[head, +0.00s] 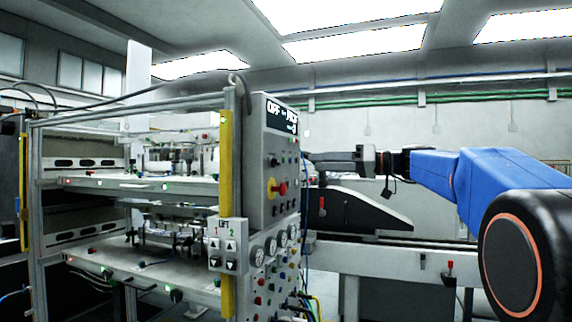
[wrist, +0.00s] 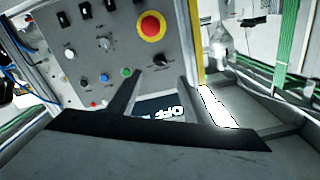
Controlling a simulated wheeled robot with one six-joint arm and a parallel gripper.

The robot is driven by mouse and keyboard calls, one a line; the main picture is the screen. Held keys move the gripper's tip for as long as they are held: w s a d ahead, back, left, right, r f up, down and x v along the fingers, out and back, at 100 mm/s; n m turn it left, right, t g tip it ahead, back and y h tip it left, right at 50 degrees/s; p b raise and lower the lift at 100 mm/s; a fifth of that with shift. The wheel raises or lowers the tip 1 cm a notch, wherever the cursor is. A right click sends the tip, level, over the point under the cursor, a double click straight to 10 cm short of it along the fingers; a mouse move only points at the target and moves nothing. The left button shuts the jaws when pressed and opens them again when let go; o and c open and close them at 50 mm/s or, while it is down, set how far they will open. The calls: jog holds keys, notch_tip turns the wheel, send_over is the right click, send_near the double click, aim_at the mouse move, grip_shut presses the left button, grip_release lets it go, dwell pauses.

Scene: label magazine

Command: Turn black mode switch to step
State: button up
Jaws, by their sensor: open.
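The grey control panel (head: 257,205) stands on the machine's right side in the head view, and its face fills the upper left of the wrist view (wrist: 120,40), upside down. In the head view my gripper (head: 312,158) is beside the panel's right edge.
A red emergency stop (wrist: 151,26) on yellow sits close past the fingertips. Green (wrist: 126,72), blue (wrist: 104,78) and red (wrist: 93,104) buttons are left of the fingers. An OFF display (head: 282,117) tops the panel. A yellow post (head: 226,160) and gauges (head: 270,246) are nearby.

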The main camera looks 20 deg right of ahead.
aim_at(279, 162)
jog(key=x, duration=1.1)
jog(key=shift+w+a, duration=0.15)
jog(key=shift+a, duration=0.05)
jog(key=c, duration=1.1)
